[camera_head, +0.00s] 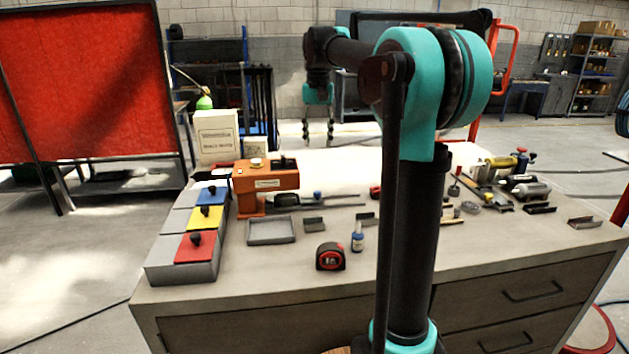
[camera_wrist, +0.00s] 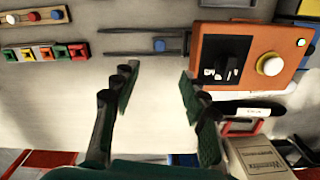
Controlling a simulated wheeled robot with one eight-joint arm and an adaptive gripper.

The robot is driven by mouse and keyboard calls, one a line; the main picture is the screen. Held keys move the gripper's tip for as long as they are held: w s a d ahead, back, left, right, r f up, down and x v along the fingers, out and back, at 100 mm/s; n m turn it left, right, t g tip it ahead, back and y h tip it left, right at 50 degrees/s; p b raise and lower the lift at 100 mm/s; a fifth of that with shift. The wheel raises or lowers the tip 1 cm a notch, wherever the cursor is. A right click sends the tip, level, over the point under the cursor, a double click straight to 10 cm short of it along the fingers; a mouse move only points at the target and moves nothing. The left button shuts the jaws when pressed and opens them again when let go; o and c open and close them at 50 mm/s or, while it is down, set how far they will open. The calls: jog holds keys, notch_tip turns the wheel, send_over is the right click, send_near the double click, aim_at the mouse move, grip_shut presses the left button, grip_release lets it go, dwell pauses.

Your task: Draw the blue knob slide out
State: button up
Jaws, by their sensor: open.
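A blue knob (camera_wrist: 159,45) sits on a dark slide with long parallel rails (camera_wrist: 125,53) in the wrist view. In the head view this blue knob (camera_head: 317,195) shows small, to the right of the orange machine. My gripper (camera_wrist: 157,78) is open and empty, its two fingers apart. In the wrist view the knob lies just beyond the gap between the fingertips and is not touched. In the head view my gripper (camera_head: 318,138) hangs fingers down above the far part of the bench.
The orange machine (camera_head: 268,180) stands beside the slide; it also shows in the wrist view (camera_wrist: 238,62). A grey case (camera_head: 160,250) with blue, yellow and red lids is at the left. A tape measure (camera_head: 330,257) and small bottle (camera_head: 357,238) stand near the front. Several tools lie at right.

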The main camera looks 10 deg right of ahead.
send_near(317, 191)
notch_tip(317, 191, down, 8)
jog(key=shift+s+f, duration=0.15)
jog(key=shift+f, duration=0.1)
dwell(0.4)
jog(key=shift+c, duration=0.2)
grip_shut()
